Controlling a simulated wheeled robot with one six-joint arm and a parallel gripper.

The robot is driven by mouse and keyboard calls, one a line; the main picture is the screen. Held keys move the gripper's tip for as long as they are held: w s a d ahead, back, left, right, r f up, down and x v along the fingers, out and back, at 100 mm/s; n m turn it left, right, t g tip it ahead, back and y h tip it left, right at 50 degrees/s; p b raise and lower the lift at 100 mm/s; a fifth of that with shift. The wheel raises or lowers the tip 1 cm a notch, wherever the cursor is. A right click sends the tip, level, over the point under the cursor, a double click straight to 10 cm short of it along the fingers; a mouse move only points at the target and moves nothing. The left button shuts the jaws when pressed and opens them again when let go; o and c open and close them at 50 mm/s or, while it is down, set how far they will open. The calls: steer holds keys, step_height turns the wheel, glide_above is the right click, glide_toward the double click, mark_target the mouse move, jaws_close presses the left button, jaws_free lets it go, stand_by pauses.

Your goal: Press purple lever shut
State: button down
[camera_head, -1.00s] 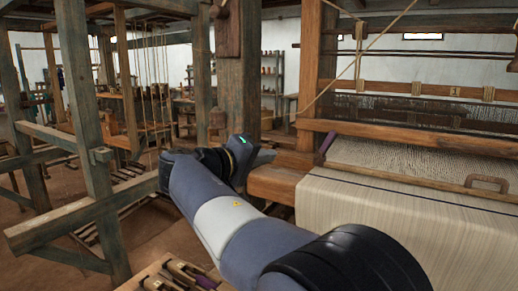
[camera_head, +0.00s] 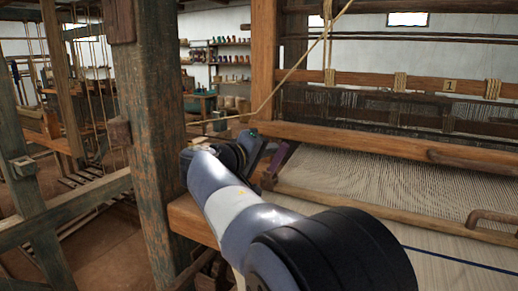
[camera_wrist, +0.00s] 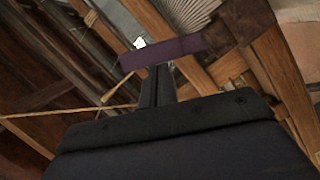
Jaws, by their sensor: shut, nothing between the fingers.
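The purple lever (camera_head: 278,158) stands tilted at the left end of the loom's front beam, just right of my gripper (camera_head: 260,150) in the head view. In the wrist view the purple lever (camera_wrist: 165,53) is a short bar lying across the picture just beyond the fingertips of my gripper (camera_wrist: 157,72). My gripper is shut with nothing between its fingers. The fingertips look very close to the lever; I cannot tell whether they touch it. My arm hides part of the lever's mount.
The woven cloth (camera_head: 440,262) and warp threads (camera_head: 390,178) spread to the right, with a wooden bar (camera_head: 400,212) across them. A thick wooden post (camera_head: 150,130) stands close to my arm's left. A taut cord (camera_head: 292,75) slants down near my gripper.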

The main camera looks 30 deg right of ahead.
mark_target(279, 157)
steer(key=shift+s+d+f+m+b, duration=0.15)
steer(key=shift+s+m+b, duration=0.4)
steer(key=shift+b, duration=0.55)
steer(key=m+b, duration=0.1)
steer(key=b, duration=0.1)
steer(key=s+d+f+m+y+b, duration=0.1)
steer(key=b, duration=0.2)
steer(key=shift+s+m+t, duration=0.2)
steer(key=shift+m+t, duration=0.15)
steer(key=shift+t, duration=0.05)
steer(key=m+b, duration=0.1)
steer(key=s+m+b, duration=0.1)
steer(key=b, duration=0.1)
steer(key=shift+s+d+f+y, duration=0.1)
steer(key=shift+d+f+y, duration=0.25)
steer(key=shift+f+y, duration=0.05)
steer(key=m+b, duration=0.1)
steer(key=b, duration=0.1)
steer(key=s+f+m+t+b, duration=0.1)
steer(key=b, duration=0.1)
steer(key=shift+d+f+m+y, duration=0.1)
steer(key=shift+d+m+y, duration=0.2)
steer(key=shift+m, duration=0.1)
steer(key=shift+s+d+f+m+t+y+b, duration=0.15)
steer(key=shift+s+f+m+t+b, duration=0.1)
steer(key=shift+m+b, duration=0.4)
steer(key=shift+s+d+f+m+t+y+b, duration=0.15)
steer(key=shift+m+t+b, duration=0.15)
steer(key=shift+b, duration=0.55)
steer(key=shift+a, duration=0.1)
